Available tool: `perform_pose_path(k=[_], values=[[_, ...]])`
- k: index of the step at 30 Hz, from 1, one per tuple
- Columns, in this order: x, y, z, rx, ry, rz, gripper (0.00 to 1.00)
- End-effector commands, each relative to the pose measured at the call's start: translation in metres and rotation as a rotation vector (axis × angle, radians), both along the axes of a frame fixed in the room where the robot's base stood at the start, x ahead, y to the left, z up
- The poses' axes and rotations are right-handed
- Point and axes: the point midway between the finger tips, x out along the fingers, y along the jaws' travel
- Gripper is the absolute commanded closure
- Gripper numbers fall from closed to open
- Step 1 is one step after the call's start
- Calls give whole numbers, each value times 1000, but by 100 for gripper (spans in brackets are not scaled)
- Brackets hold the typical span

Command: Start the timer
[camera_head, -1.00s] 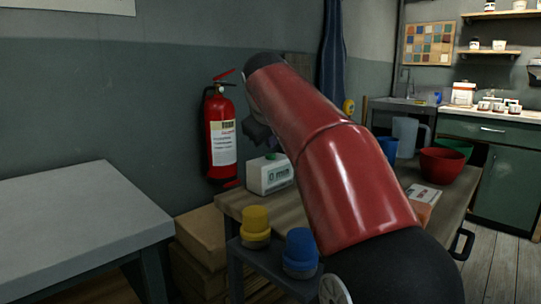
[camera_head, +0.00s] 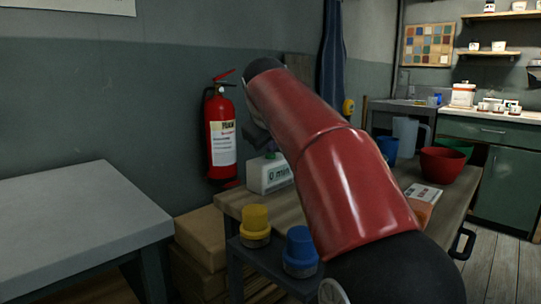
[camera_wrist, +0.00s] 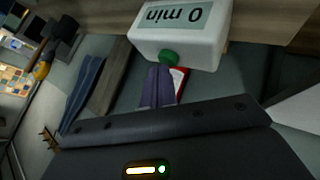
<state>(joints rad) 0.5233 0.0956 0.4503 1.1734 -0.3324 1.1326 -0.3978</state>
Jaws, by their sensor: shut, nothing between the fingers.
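The timer (camera_head: 270,175) is a white box on the wooden table with a display reading "0 min". In the wrist view the timer (camera_wrist: 180,35) appears upside down at the top, with its green button (camera_wrist: 168,57) on its top face. My gripper (camera_wrist: 160,70) is shut and empty, its fingertips close to the green button; I cannot tell whether they touch it. In the head view my gripper (camera_head: 268,144) is just above the timer, mostly hidden behind my red arm.
Yellow (camera_head: 255,224) and blue (camera_head: 300,250) lidded jars stand on a lower dark shelf in front. A red bowl (camera_head: 443,165), a blue cup (camera_head: 388,148) and a clear pitcher (camera_head: 407,134) stand right of my arm. A fire extinguisher (camera_head: 220,135) hangs on the wall behind.

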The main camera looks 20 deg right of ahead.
Motion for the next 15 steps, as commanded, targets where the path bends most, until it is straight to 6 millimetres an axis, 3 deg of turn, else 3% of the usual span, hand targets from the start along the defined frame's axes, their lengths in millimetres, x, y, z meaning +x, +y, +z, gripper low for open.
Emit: perform_pose_path(k=[15], values=[[0,0,-5,1,1,0,100]])
